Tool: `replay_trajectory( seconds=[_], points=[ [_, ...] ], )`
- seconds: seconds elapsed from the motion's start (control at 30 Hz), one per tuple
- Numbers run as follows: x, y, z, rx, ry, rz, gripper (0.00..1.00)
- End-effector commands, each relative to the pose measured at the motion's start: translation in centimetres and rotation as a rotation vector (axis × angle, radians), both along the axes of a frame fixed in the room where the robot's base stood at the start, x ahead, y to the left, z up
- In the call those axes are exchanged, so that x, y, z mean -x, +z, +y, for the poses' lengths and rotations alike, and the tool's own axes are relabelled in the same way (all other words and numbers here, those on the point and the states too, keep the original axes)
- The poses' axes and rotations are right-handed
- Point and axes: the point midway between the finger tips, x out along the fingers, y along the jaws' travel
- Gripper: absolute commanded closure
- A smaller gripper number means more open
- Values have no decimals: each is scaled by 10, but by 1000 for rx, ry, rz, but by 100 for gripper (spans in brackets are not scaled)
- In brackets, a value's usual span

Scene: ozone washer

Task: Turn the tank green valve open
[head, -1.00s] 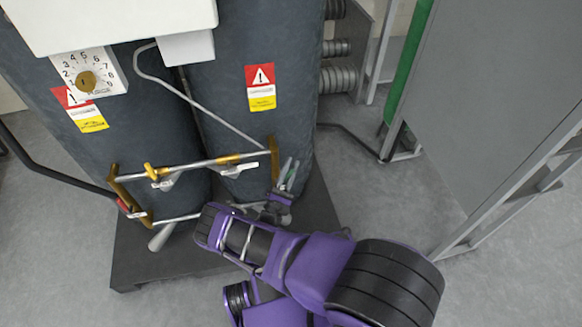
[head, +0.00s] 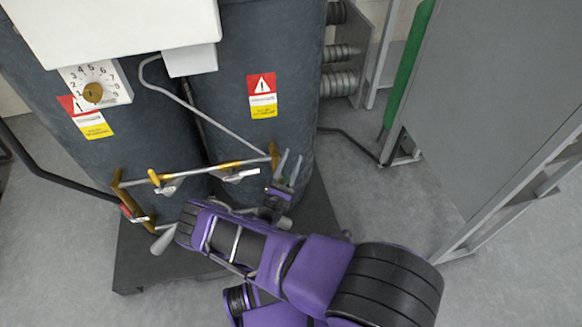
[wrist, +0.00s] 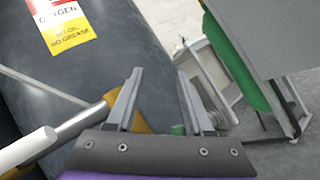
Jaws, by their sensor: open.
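My gripper (head: 288,166) is open, with both fingers pointing up, near the right end of the brass and steel pipework in front of the right tank (head: 262,50). In the wrist view my gripper (wrist: 160,75) shows its two fingers apart with no object clamped between them. A small green piece (wrist: 178,129), possibly the green valve, shows low between the fingers, close to the right finger. Most of it is hidden by the gripper, and I cannot tell its position. The brass pipe end (wrist: 120,108) passes behind the left finger. In the head view I cannot make out the green valve clearly.
The pipework has white levers (head: 240,174) and a red-marked valve (head: 132,212) at the left. The tanks stand on a dark base (head: 135,268). A grey panel (head: 490,110) with a green cylinder (head: 408,70) stands at the right.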

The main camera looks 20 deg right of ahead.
Motion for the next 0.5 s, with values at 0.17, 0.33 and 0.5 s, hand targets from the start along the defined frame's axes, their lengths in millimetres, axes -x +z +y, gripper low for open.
replay_trajectory(
  seconds=[0.17,0.33,0.5],
  points=[
    [0,28,1,0,2,0,48],
    [0,36,0,-2,0,0,48],
    [0,36,0,-1,1,2,48]
  ],
)
